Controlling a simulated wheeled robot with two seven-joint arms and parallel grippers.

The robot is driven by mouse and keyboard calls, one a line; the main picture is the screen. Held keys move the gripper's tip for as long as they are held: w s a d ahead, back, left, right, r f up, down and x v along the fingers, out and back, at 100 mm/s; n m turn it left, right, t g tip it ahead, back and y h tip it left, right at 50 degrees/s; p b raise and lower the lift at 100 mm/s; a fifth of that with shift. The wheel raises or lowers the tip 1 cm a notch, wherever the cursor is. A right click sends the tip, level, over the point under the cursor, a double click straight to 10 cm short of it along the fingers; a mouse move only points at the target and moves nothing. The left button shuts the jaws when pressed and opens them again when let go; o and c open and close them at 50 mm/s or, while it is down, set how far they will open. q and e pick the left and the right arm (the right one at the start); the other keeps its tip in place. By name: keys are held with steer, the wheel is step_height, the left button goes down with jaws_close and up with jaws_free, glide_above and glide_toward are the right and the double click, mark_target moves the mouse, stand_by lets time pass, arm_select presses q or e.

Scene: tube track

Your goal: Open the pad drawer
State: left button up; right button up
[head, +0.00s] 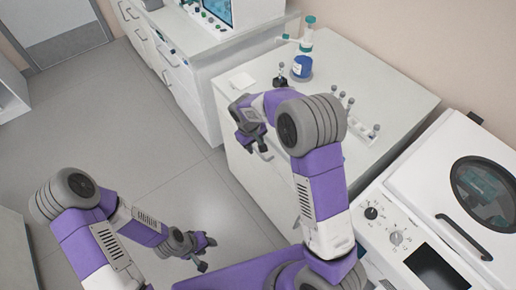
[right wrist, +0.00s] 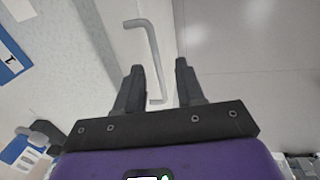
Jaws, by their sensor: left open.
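The drawer handle is a pale grey bent bar (right wrist: 152,50) on a white front (right wrist: 225,50) in the right wrist view. My right gripper (right wrist: 160,68) has its two dark fingers apart, with the handle's lower end showing between them; I cannot tell whether they touch it. In the head view this gripper (head: 256,147) is at the left edge of the white cabinet (head: 238,172), and the handle is mostly hidden by it. The drawer looks shut. My left gripper (head: 205,252) is open and empty over the floor, low in the head view.
The cabinet top holds a blue-labelled bottle (head: 302,68), a white pad (head: 242,81) and a rack with several dark-topped pieces (head: 362,122). A machine with a round window (head: 484,188) is at the right. The floor (head: 175,130) left of the cabinet is clear.

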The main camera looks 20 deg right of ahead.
steer(key=f, duration=0.2)
steer(key=d+f+b, duration=0.1)
steer(key=f, duration=0.1)
steer(key=w+f, duration=0.1)
steer(key=f, duration=0.1)
steer(key=shift+d, duration=0.35)
jaws_close()
